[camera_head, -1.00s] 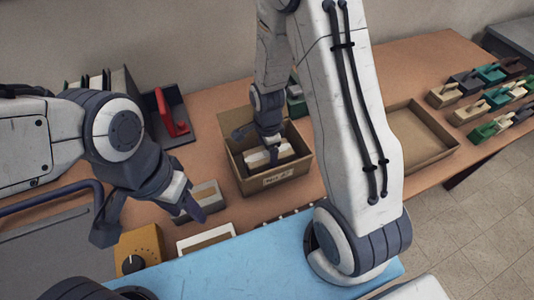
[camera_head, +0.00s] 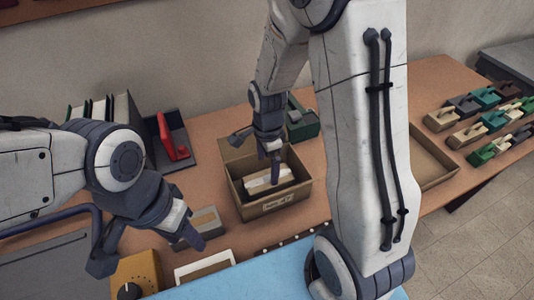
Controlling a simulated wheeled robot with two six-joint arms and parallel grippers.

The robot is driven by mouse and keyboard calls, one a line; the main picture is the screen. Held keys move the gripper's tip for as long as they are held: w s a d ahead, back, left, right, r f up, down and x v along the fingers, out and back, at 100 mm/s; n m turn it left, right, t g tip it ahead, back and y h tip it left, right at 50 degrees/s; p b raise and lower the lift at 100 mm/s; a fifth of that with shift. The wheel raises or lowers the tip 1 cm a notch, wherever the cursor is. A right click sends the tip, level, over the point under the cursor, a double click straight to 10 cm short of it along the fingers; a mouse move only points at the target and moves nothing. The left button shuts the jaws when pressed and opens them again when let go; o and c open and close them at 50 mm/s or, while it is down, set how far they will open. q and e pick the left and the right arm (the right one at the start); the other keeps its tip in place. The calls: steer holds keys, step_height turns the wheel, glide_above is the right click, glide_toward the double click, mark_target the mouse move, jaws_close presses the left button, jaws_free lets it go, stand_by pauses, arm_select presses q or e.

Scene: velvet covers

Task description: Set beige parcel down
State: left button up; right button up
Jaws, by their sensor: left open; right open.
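The beige parcel (camera_head: 268,181) lies inside an open cardboard box (camera_head: 280,205) with a label on its front wall. My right gripper (camera_head: 258,160) is open above the box, with one finger reaching down beside the parcel and the other out over the box's left rim. It looks clear of the parcel, though the contact side is partly hidden. My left gripper (camera_head: 150,250) is open and empty at the lower left, over the table front near a grey block (camera_head: 205,222).
A shallow empty tray (camera_head: 430,165) is at the right, partly behind my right arm. Several coloured handled blocks (camera_head: 490,120) stand beyond it. A green item (camera_head: 302,125) is behind the box. A red-handled device (camera_head: 172,138) and a yellow knob box (camera_head: 135,277) are at left.

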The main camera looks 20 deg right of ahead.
mark_target(267, 179)
steer(key=s+a+r+n, duration=0.7)
steer(key=a+r+n, duration=0.1)
steer(key=r+n, duration=0.25)
steer(key=s+a+r+n+y, duration=0.1)
steer(key=s+a+n, duration=0.3)
steer(key=s+n, duration=0.7)
steer(key=n, duration=0.3)
steer(key=shift+a+r, duration=0.3)
steer(key=shift+r, duration=0.1)
